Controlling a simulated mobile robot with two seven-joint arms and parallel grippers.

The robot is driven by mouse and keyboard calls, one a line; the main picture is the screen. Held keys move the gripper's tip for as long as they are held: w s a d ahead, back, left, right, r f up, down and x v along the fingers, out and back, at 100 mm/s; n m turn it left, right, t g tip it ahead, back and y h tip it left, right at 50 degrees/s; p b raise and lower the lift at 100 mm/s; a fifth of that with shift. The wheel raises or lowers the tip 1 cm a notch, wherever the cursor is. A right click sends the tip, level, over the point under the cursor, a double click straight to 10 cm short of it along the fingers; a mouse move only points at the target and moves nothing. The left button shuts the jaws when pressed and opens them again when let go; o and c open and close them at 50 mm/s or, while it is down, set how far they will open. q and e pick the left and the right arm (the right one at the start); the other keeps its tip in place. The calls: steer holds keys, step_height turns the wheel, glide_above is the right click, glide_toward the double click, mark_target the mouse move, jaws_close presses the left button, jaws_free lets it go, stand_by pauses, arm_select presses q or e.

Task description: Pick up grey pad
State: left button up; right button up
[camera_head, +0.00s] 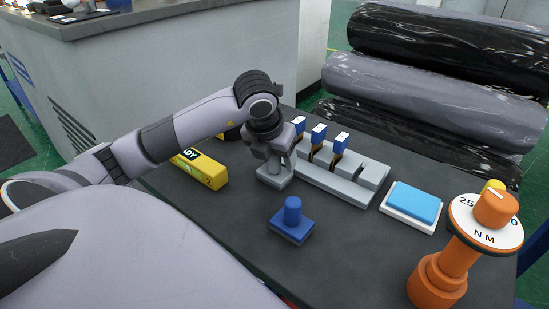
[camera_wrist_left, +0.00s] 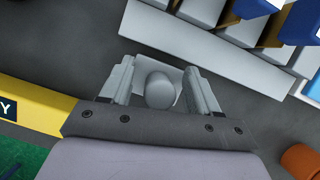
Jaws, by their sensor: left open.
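The grey pad (camera_head: 274,181) stands on the dark table, a square base with an upright rounded knob. My left gripper (camera_head: 276,160) points down right over it and hides part of it in the head view. In the left wrist view the grey pad's knob (camera_wrist_left: 160,92) is between the two fingers of my left gripper (camera_wrist_left: 160,72). The fingers are open, one on each side, with small gaps visible. My right gripper is not in view.
A blue pad (camera_head: 292,222) stands in front. A grey rack (camera_head: 338,183) with blue-topped pieces is close behind. A yellow box (camera_head: 200,168) lies left. A blue-and-white block (camera_head: 412,205) and an orange dial post (camera_head: 462,248) are right. Wrapped rolls (camera_head: 430,95) lie beyond the table.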

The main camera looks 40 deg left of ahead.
arm_select(q)
steer(key=c, duration=1.1)
steer(key=shift+r, duration=0.2)
step_height(320, 180, up, 20)
steer(key=p, duration=0.3)
steer(key=shift+f+p, duration=0.15)
steer(key=shift+p, duration=0.25)
steer(key=shift+o, duration=0.9)
steer(key=shift+s, duration=0.1)
